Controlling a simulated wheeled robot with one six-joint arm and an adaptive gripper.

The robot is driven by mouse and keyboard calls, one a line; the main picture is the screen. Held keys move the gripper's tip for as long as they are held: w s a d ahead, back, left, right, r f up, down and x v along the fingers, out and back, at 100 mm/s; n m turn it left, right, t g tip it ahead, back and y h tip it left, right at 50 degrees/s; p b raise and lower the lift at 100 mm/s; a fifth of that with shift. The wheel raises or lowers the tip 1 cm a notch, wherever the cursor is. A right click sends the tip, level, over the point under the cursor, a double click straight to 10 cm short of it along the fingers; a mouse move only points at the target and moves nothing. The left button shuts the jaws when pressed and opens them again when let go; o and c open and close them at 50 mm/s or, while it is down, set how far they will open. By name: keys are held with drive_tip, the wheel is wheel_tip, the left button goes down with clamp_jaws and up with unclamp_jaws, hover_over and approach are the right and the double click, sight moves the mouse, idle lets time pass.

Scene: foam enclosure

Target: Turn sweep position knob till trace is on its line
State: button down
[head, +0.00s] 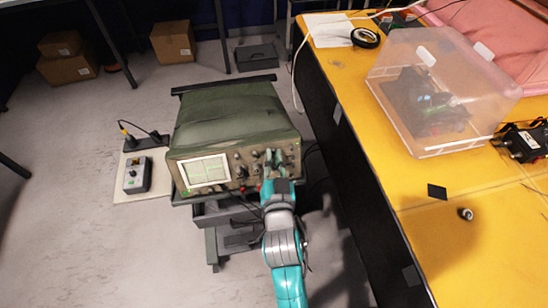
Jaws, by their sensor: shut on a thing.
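An olive-green oscilloscope (232,120) stands on a dark cart, its front panel facing me. Its lit pale screen (205,170) is at the left of the panel; the trace and its line are too small to tell apart. Several knobs sit right of the screen, such as a dark knob (241,172). My gripper (272,158) is at the right half of the panel, shut on a knob there. The gripper hides most of that knob, and I cannot read its label. My teal arm comes up from below.
The dark cart (212,240) has open shelves below the oscilloscope. A yellow table (375,150) stands close on the right with a clear plastic box (440,60). A small grey box with a dial (137,175) lies on a board at left. Cables hang beside my gripper.

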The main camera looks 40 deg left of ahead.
drive_tip(key=shift+s+a+m+t+h, duration=0.1)
drive_tip(key=shift+m+t+h, duration=0.35)
drive_tip(key=shift+m, duration=1.15)
drive_tip(key=shift+m+g+h, duration=0.25)
drive_tip(key=shift+m, duration=0.05)
drive_tip(key=c, duration=1.2)
unclamp_jaws()
drive_tip(key=shift+s, duration=0.1)
drive_tip(key=v, duration=1.2)
